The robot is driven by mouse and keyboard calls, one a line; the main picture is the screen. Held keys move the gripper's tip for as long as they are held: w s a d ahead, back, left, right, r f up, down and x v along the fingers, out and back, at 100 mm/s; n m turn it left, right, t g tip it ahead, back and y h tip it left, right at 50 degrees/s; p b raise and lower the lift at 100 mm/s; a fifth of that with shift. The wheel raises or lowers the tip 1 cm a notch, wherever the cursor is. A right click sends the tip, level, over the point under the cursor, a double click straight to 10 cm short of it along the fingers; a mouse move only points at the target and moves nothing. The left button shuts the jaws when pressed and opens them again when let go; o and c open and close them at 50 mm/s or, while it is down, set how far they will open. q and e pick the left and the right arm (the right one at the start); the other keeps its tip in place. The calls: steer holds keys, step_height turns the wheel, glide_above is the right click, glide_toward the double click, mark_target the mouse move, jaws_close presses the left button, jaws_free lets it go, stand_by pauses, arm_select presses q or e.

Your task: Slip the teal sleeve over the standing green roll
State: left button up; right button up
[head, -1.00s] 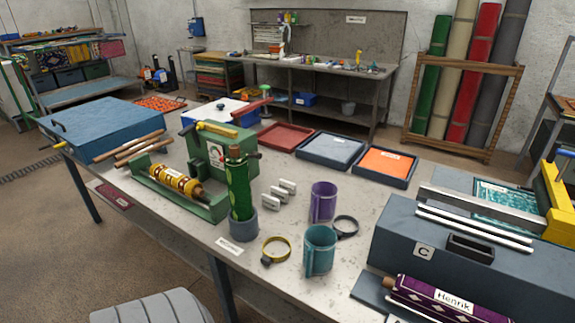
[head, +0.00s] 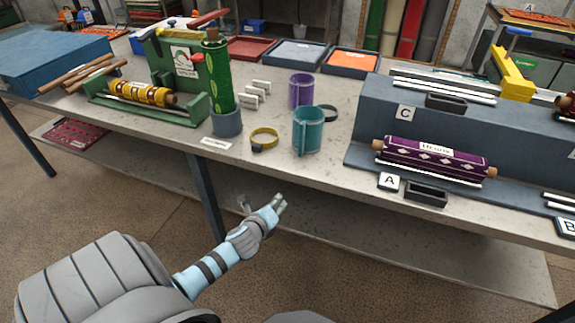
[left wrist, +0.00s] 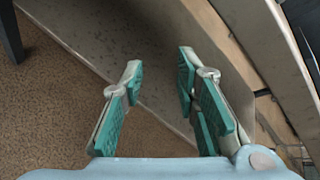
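The teal sleeve (head: 308,131) stands upright on the table near its front edge in the head view. The green roll (head: 218,82) stands upright to its left, its foot in a grey round holder (head: 227,123). A wooden end shows at the roll's top. The sleeve and the roll are apart. My left gripper (head: 280,202) is in front of the table, below the front edge, short of the sleeve. The left wrist view shows its fingers (left wrist: 160,84) spread with nothing between them. My right gripper is not in view.
A purple sleeve (head: 301,90) stands behind the teal one. A purple roll (head: 435,157) lies on the grey rack (head: 365,141) at right. A green stand (head: 185,68) is at left.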

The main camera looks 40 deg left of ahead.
mark_target(301, 138)
arm_select(q)
steer(key=w+d+r+m+t+y+b, duration=0.1)
steer(key=w+r+m+t+b, duration=0.15)
steer(key=r+m, duration=0.4)
steer(key=w+d+r+m+t+b, duration=0.1)
steer(key=w+r+m+t, duration=0.15)
steer(key=r, duration=0.75)
steer(key=b+x, duration=0.1)
steer(key=x, duration=0.1)
steer(key=b+x, duration=0.1)
steer(key=x, duration=0.2)
steer(key=shift+w+a+f, duration=0.1)
steer(key=shift+w+a, duration=0.1)
steer(key=shift+a, duration=0.1)
steer(key=shift+p+x, duration=0.45)
steer(key=shift+x, duration=1.4)
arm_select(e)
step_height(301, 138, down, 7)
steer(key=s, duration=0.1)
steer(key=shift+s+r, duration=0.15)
arm_select(q)
jaws_close()
step_height(301, 138, up, 5)
steer(key=p, duration=0.6)
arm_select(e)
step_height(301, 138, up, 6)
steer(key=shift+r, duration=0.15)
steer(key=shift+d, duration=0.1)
